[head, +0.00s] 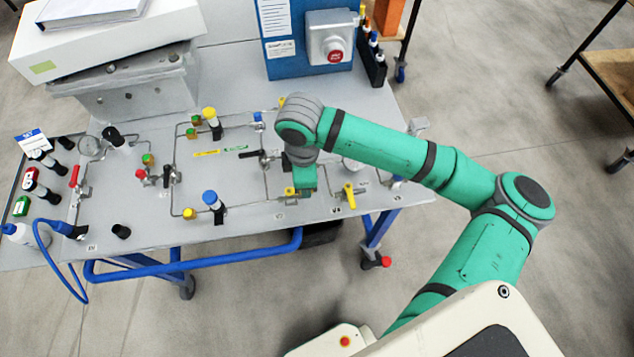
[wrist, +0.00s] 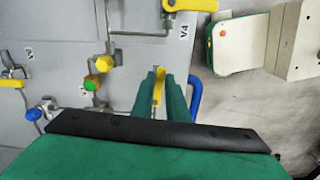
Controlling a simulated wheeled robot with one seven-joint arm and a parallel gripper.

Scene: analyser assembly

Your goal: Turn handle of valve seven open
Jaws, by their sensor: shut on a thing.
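My gripper (wrist: 159,92) is shut on a yellow valve handle (wrist: 159,82), one green finger on each side of it. In the head view my gripper (head: 306,184) is low over the front part of the bench panel and hides most of this handle; a bit of yellow (head: 290,192) shows just left of it. No label reading seven can be made out on this valve. Another yellow-handled valve (head: 349,194) stands to the right; in the wrist view its handle (wrist: 190,5) is at the top, near a V4 label.
The grey panel (head: 240,222) carries thin pipes and several valves. A blue-capped fitting (head: 212,201) stands left of my gripper and a yellow-capped one (head: 212,122) is farther back. A blue box with a red button (head: 335,56) is behind. A blue rail (head: 200,263) runs along the front.

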